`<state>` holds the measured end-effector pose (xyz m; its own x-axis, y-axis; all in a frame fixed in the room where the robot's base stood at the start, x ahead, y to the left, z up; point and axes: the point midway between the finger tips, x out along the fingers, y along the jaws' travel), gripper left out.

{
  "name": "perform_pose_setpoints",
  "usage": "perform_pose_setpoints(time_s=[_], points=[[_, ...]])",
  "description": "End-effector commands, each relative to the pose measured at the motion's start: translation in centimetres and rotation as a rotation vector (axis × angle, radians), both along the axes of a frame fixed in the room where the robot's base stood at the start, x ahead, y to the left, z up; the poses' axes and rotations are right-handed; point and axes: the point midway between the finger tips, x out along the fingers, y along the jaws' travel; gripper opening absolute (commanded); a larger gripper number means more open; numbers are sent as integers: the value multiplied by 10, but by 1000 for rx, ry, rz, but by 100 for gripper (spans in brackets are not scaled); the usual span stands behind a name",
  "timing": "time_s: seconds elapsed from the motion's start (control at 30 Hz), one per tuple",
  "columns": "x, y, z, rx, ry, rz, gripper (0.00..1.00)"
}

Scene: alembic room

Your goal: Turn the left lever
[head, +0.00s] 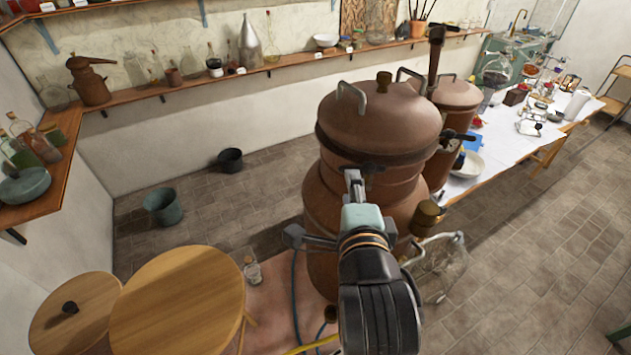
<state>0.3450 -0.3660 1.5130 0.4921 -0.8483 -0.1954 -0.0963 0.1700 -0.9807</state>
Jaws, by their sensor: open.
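A second dark lever (459,136) sits to the right, by the smaller copper still (455,94) behind. My gripper (353,178) is open and points at the front still. My arm hides part of the still's lower body.
Round wooden tops (180,300) stand at the lower left. A white-covered table (508,140) with glassware runs along the right.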

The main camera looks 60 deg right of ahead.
Motion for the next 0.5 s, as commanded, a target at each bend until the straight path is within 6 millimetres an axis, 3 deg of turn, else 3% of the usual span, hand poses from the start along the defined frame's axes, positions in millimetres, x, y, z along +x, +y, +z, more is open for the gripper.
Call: perform_pose_setpoints(time_s=[0.17, 0.5], points=[[4, -8, -1, 1, 2, -2, 41], [34, -57, -12, 1, 3, 0, 41]])
